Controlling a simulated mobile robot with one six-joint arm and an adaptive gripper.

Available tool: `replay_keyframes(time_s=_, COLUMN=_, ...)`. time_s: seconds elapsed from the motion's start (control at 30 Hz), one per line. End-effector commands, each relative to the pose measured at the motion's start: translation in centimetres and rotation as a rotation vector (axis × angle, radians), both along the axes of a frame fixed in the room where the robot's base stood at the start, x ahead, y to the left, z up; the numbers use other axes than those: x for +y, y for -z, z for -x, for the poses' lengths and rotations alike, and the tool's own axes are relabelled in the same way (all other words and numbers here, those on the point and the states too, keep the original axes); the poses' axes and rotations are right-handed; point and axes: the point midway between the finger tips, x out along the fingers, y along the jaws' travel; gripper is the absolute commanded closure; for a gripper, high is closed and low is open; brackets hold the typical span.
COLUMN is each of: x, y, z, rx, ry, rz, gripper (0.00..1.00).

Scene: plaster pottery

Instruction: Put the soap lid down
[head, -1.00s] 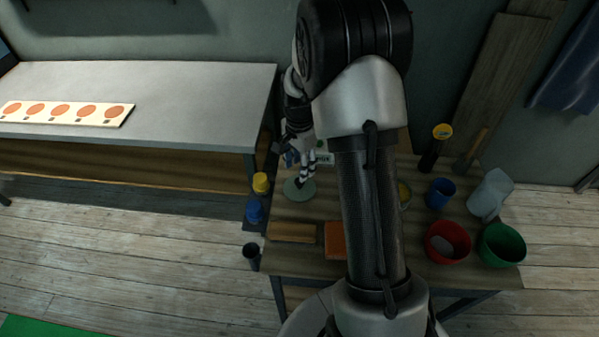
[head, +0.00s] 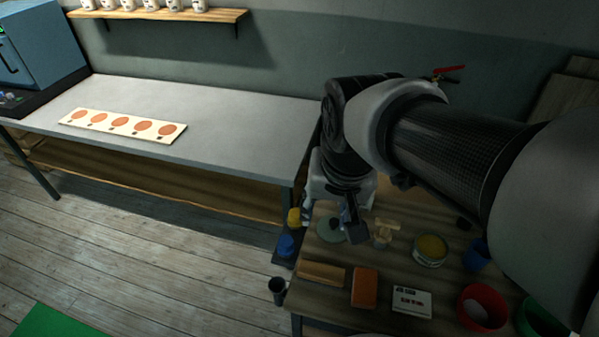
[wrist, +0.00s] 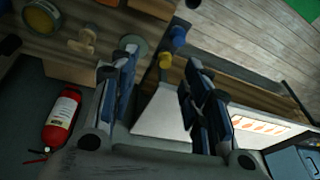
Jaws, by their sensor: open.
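The soap lid appears to be the pale grey-green disc (head: 329,231) lying flat at the left part of the wooden bench. Part of it is hidden behind my gripper in the head view. In the wrist view the disc (wrist: 139,43) shows just behind the left finger. My gripper (head: 350,222) is above and beside the disc, with its fingers apart. In the wrist view my gripper (wrist: 162,78) has nothing between its fingers. An uncovered round tin with yellow contents (head: 431,249) stands to the right.
On the wooden bench are a wooden tool (head: 385,229), a wood block (head: 321,273), an orange block (head: 365,287), a white card (head: 412,301) and a red bowl (head: 482,306). Yellow (head: 295,217) and blue (head: 286,246) containers sit at its left edge. A grey table (head: 230,130) is left.

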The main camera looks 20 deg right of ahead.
Motion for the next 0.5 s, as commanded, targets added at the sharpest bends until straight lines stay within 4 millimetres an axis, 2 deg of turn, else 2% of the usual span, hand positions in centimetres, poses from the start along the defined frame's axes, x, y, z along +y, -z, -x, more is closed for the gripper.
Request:
replay_keyframes(time_s=0.03, x=0.8, y=-0.6, z=1.9, rx=-0.031, ry=-0.075, rz=0.020, gripper=0.57)
replay_keyframes(time_s=0.1, x=1.5, y=-0.7, z=4.2, rx=-0.058, ry=-0.175, rz=0.047, gripper=0.57)
replay_keyframes(time_s=0.2, x=2.1, y=-0.5, z=6.6, rx=-0.089, ry=-0.285, rz=0.081, gripper=0.57)
replay_keyframes(time_s=0.33, x=2.5, y=-0.2, z=8.3, rx=-0.112, ry=-0.371, rz=0.108, gripper=0.57)
replay_keyframes(time_s=0.5, x=2.6, y=-0.1, z=8.8, rx=-0.118, ry=-0.397, rz=0.118, gripper=0.57)
